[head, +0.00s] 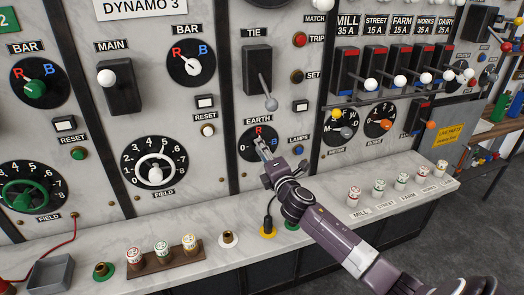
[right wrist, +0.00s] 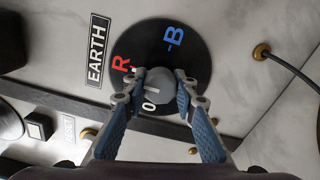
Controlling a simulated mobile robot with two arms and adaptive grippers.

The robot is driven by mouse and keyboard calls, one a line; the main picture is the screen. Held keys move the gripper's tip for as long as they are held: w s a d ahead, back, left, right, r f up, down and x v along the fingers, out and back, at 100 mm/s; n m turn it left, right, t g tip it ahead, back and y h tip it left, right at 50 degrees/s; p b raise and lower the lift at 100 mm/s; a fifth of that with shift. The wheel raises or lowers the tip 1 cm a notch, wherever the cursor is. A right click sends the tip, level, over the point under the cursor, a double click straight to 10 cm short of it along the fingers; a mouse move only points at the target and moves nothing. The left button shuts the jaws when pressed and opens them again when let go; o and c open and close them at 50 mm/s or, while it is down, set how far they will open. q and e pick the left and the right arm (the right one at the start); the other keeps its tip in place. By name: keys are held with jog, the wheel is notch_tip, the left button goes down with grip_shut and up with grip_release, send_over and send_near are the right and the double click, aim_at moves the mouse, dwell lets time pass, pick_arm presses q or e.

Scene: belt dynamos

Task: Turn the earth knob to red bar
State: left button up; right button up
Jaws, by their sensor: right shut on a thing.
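The earth knob (right wrist: 158,84) is a grey knob on a round black dial (right wrist: 195,45) with a red R, a blue B and a white 0. The fingers of my right gripper (right wrist: 158,90) are closed on both sides of it. A short white mark shows on the knob's face, towards the 0; its exact bearing is hard to read. In the head view the dial (head: 246,147) sits under the EARTH label, and my right gripper (head: 264,148) hides most of the knob. My left gripper is not in view.
The tie lever (head: 271,101) hangs just above the earth dial. A black plug with a cable (head: 268,222) stands in a yellow-ringed socket on the ledge below. Several labelled fuses (head: 378,188) stand right of my arm.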

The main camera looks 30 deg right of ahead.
jog(key=o, duration=1.2)
jog(key=shift+c, duration=0.2)
jog(key=shift+s, duration=0.15)
jog(key=v, duration=1.1)
jog(key=shift+s, duration=0.4)
jog(key=shift+a, duration=0.15)
